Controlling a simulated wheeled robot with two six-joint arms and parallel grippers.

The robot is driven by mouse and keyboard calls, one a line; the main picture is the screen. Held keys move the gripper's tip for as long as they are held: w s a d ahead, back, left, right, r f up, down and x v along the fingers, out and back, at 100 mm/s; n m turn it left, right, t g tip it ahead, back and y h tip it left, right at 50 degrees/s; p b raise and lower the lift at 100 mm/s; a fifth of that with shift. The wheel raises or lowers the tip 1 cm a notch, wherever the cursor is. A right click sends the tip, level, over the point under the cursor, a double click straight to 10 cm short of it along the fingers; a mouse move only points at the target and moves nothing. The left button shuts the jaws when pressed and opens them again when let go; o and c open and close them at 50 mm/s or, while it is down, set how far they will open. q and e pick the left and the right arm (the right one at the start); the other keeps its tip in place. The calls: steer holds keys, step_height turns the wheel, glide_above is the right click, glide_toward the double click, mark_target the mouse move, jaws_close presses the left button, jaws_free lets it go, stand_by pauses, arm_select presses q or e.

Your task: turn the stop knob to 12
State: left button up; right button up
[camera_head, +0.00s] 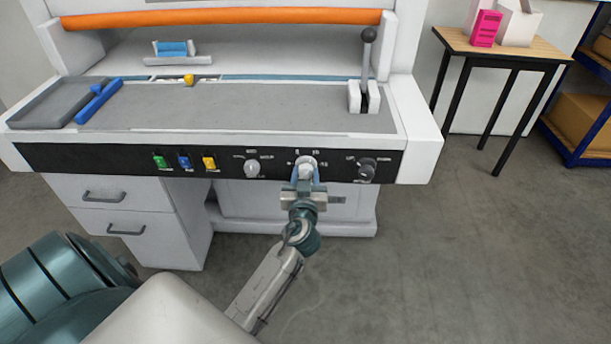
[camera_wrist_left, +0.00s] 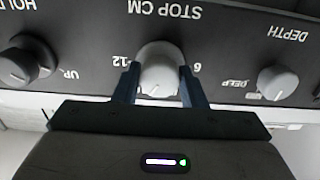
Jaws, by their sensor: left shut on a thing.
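The stop knob (camera_head: 307,161) is a light grey round knob in the black front panel, between two other knobs in the head view. In the left wrist view, which shows the panel upside down, the stop knob (camera_wrist_left: 158,72) sits below the words "STOP CM", with 12 on its left and 6 on its right. My left gripper (camera_head: 306,176) reaches it from the front. Its two blue fingers (camera_wrist_left: 158,84) are shut on the knob, one on each side. A small mark shows on the knob face, but I cannot tell which number it points to. My right gripper is out of view.
A depth knob (camera_head: 252,168) and a dark hold knob (camera_head: 367,169) flank the stop knob. Three coloured switches (camera_head: 184,161) are further left. A lever (camera_head: 367,60) stands on the machine bed. Open floor (camera_head: 450,260) lies to the right.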

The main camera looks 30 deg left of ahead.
arm_select(q)
steer(key=shift+m, duration=0.4)
steer(key=m, duration=0.2)
steer(key=shift+m+b, duration=0.3)
steer(key=shift+m, duration=0.1)
steer(key=m, duration=0.2)
steer(key=shift+m, duration=0.4)
steer(key=m, duration=0.3)
steer(key=shift+s+p, duration=0.1)
steer(key=shift+p, duration=0.3)
steer(key=shift+m, duration=1.1)
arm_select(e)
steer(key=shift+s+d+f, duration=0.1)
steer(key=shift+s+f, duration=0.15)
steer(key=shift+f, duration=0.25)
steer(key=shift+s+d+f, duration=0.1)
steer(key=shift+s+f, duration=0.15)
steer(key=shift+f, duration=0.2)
